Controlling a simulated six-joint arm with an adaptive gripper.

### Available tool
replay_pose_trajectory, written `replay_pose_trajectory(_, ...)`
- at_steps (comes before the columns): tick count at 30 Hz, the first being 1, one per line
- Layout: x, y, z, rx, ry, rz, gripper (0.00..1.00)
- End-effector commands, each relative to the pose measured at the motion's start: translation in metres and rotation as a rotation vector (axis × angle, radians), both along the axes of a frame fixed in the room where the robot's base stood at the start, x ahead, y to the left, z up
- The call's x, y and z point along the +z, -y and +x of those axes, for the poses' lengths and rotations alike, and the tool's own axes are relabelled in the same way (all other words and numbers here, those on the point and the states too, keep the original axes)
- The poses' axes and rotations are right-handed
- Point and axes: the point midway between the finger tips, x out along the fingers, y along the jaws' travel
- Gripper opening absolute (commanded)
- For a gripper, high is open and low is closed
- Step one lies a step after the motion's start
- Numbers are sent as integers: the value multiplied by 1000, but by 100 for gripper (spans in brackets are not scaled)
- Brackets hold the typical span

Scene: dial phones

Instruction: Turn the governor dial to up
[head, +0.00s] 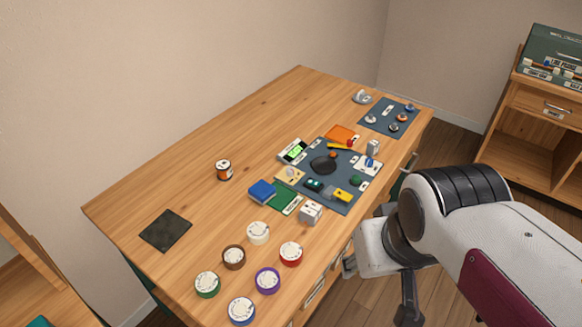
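Several round dials stand at the table's near end: a white one (258,232), a brown one (234,257), a red one (291,254), a green one (207,285), a purple one (267,281) and a blue one (241,311). Their labels and pointers are too small to read, so I cannot tell which is the governor dial. My arm reaches in from the right, beyond the table's front edge and apart from the dials. A dark part hangs below its pale link and may belong to my gripper. No fingertips can be made out.
A dark blue mat (338,200) holds several small items and a round black piece. A smaller mat (376,122) with small knobs lies at the far right. An orange-brown jar (224,169) and a dark square (165,231) stand apart on the left. The table's back left is clear.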

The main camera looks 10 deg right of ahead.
Motion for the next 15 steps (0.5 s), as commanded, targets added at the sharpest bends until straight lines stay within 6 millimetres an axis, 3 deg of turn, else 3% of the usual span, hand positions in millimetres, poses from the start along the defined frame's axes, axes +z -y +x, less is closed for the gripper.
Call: replay_pose_trajectory(15, -17, -2, 62, -11, -137, 24, 34)
